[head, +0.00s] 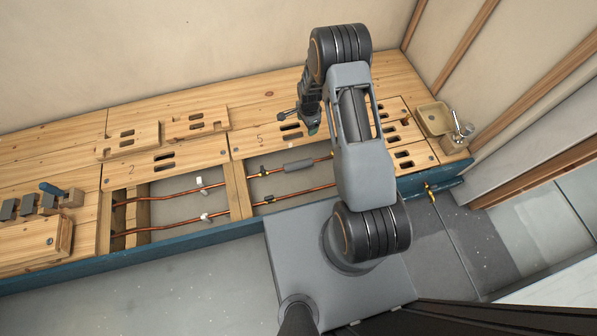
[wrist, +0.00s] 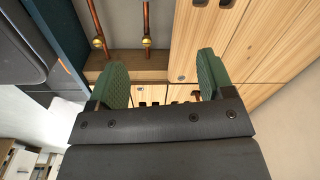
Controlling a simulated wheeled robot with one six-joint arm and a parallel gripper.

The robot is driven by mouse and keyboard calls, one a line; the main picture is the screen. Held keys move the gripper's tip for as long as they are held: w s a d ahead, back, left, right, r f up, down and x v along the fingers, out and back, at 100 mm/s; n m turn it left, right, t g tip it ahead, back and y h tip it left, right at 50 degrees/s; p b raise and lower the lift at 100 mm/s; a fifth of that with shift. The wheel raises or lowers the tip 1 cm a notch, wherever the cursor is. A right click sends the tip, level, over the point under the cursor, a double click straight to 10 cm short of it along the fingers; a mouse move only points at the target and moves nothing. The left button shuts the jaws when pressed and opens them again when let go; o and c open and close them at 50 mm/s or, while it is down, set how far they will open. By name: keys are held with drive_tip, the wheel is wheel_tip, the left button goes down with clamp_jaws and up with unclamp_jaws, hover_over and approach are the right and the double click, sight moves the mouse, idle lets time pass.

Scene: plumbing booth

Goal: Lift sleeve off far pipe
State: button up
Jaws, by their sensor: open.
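A grey sleeve (head: 298,166) sits around the far copper pipe (head: 264,173) in the open bay of the bench. My gripper (head: 312,130) is above the wooden top behind the bay, up and to the right of the sleeve in the head view. In the wrist view my gripper (wrist: 161,68) is open, with nothing between its green pads. Two pipes with brass fittings show beyond it there, the right one (wrist: 147,18) and the left one (wrist: 95,16). The sleeve is not visible in that view.
A left bay holds two more copper pipes with white clips (head: 199,182). Loose slotted boards (head: 200,122) lie on the bench top. My arm hides the bay's right end.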

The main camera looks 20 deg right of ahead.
sight(307, 161)
drive_tip(key=f+m+b, duration=0.1)
drive_tip(key=f+b, duration=0.1)
drive_tip(key=f, duration=0.5)
drive_tip(key=s+f+b, duration=0.1)
drive_tip(key=f+b, duration=0.1)
drive_tip(key=f, duration=0.5)
drive_tip(key=s+f+m+b, duration=0.1)
drive_tip(key=f+b, duration=0.1)
drive_tip(key=f, duration=0.6)
drive_tip(key=shift+d+m+g, duration=0.2)
drive_tip(key=shift+m+g, duration=0.1)
drive_tip(key=shift+a+f+b, duration=0.2)
drive_tip(key=shift+f+b, duration=1.35)
drive_tip(key=shift+f, duration=1.45)
drive_tip(key=shift+c, duration=0.2)
drive_tip(key=c, duration=0.7)
